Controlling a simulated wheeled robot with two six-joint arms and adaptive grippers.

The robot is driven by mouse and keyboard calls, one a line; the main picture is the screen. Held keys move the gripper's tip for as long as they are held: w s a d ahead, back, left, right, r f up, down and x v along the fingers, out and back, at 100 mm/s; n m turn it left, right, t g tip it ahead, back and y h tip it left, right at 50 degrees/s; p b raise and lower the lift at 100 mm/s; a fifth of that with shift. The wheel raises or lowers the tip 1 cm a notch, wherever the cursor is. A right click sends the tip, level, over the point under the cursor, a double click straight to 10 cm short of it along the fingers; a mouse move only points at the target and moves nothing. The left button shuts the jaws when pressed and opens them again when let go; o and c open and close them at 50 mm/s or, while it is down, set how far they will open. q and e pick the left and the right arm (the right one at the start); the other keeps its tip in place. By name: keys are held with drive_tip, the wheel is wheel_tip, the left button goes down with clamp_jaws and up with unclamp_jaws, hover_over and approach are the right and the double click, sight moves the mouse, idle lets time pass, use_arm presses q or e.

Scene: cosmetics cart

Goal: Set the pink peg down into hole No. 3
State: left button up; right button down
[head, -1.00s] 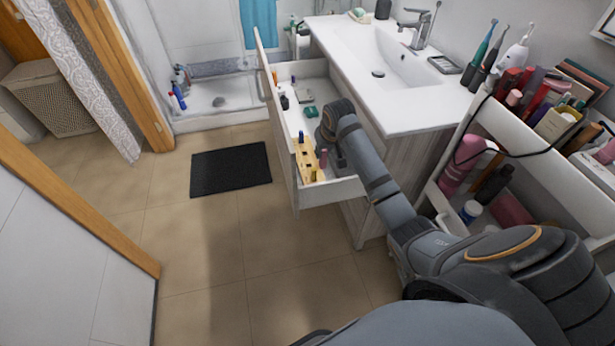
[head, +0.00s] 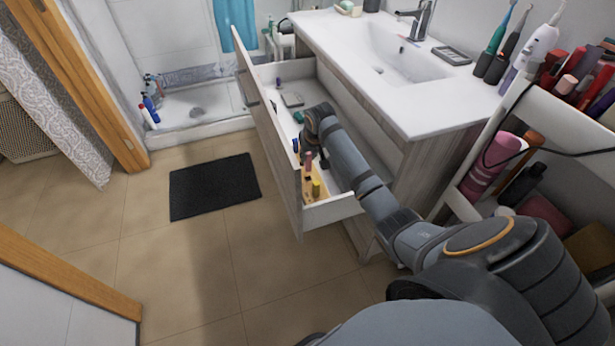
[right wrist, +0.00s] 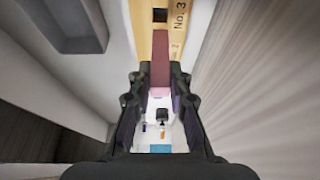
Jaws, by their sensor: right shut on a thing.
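The pink peg (right wrist: 160,62) is between the fingers of my right gripper (right wrist: 160,88) in the right wrist view. In the head view the peg (head: 308,160) stands up at the wooden block. My right gripper (head: 318,156) is shut on it, over the open drawer. The wooden block (head: 309,191) lies in the drawer's near end. In the right wrist view the block (right wrist: 180,42) shows the label "No. 3" beside a dark square hole (right wrist: 160,15). The peg's far end lies just below that hole in the picture; I cannot tell its height. My left gripper is out of view.
Small items lie farther back. The countertop (head: 415,115) overhangs on the right.

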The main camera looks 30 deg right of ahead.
sight(309, 166)
wheel_tip(309, 166, down, 3)
drive_tip(key=shift+r, duration=0.1)
drive_tip(key=shift+f, duration=0.25)
wheel_tip(309, 166, down, 3)
drive_tip(key=shift+r+b, duration=0.2)
drive_tip(key=shift+b, duration=0.3)
drive_tip(key=shift+f, duration=0.4)
drive_tip(key=c, duration=1.3)
unclamp_jaws()
drive_tip(key=shift+f, duration=0.1)
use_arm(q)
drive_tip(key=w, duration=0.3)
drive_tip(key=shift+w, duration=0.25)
use_arm(e)
drive_tip(key=shift+o, duration=0.2)
